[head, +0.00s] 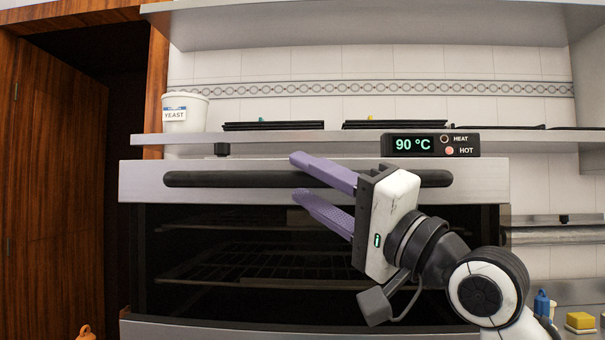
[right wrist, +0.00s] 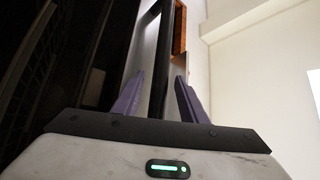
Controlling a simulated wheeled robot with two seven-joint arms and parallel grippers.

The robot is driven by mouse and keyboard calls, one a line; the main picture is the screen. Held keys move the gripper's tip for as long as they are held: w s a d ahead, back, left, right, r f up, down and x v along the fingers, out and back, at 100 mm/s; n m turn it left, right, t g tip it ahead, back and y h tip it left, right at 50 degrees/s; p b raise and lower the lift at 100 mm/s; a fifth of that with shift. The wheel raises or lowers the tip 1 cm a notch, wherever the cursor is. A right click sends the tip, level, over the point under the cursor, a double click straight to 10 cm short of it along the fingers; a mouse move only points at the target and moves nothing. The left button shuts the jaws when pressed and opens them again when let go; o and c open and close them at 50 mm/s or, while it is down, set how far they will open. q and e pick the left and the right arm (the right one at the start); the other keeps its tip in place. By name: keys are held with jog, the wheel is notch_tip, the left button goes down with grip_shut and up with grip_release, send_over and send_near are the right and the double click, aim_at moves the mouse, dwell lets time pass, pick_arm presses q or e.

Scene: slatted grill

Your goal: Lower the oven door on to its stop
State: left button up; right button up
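The oven door (head: 145,182) stands upright in the head view, a pale top panel over a dark window with wire racks behind it. Its black bar handle (head: 230,180) runs across the panel. My right gripper (head: 296,177) is at the handle, its two purple fingers apart, one reaching above the bar and one below. In the right wrist view the dark handle bar (right wrist: 163,60) runs between the fingers of the right gripper (right wrist: 158,85), with a gap beside it. The fingers do not look clamped on it. My left gripper is not in view.
A display box (head: 430,145) reading 90 °C with a lit HOT lamp sits on the ledge above the door. A white yeast tub (head: 185,115) stands at the left. A wooden cabinet (head: 60,180) borders the oven. A yellow sponge (head: 580,320) lies at lower right.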

jog(key=shift+x, duration=0.85)
grip_shut()
jog(key=shift+f, duration=0.1)
